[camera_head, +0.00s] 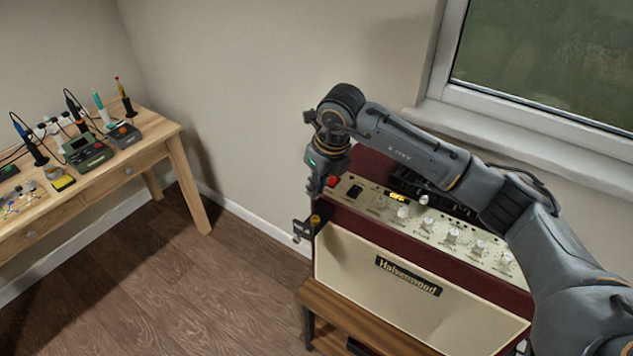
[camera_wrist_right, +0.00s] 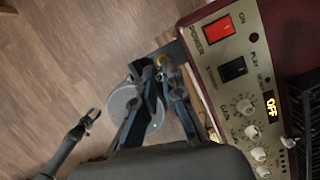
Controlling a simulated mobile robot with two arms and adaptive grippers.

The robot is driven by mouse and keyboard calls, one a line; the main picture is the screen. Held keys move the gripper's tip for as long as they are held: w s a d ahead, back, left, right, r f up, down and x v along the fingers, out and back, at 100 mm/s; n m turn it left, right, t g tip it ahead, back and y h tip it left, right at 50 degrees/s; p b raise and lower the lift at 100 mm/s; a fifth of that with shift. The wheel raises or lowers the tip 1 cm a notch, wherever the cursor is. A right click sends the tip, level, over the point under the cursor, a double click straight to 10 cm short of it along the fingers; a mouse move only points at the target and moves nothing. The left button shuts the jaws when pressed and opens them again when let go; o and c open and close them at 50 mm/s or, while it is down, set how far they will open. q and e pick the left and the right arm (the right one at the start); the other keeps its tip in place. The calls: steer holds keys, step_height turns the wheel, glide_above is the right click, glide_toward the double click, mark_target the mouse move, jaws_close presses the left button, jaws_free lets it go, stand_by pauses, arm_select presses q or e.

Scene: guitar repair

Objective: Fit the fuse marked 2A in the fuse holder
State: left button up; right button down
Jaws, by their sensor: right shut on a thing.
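My right gripper (camera_head: 314,200) points down beside the left end of the amplifier (camera_head: 395,288), below the level of the red switch. In the right wrist view its fingers (camera_wrist_right: 151,78) come together near a yellow-orange part (camera_wrist_right: 163,61). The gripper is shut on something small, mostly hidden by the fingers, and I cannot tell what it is. The yellow-orange part also shows in the head view (camera_head: 315,220), by a dark bracket-like part (camera_head: 301,233). I cannot make out the fuse holder or any 2A marking.
The amplifier has a red power switch (camera_wrist_right: 219,30), a black switch (camera_wrist_right: 233,69), white knobs and a display (camera_wrist_right: 271,104) reading OFF. It stands on a wooden stand (camera_head: 345,318). A wooden workbench (camera_head: 155,130) with tools is at left; open floor lies between.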

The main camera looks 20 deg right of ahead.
mark_target(316, 200)
step_height(316, 200, down, 4)
steer(key=shift+f+b, duration=0.15)
steer(key=shift+b, duration=0.95)
steer(key=shift+f+b, duration=0.65)
steer(key=shift+f, duration=0.15)
steer(key=shift+r+b, duration=0.1)
steer(key=shift+b, duration=0.3)
steer(key=shift+f+b, duration=0.7)
steer(key=shift+f, duration=0.1)
stand_by(0.4)
steer(key=c, duration=1)
jaws_free()
steer(key=shift+a+r, duration=0.1)
steer(key=shift+r, duration=0.1)
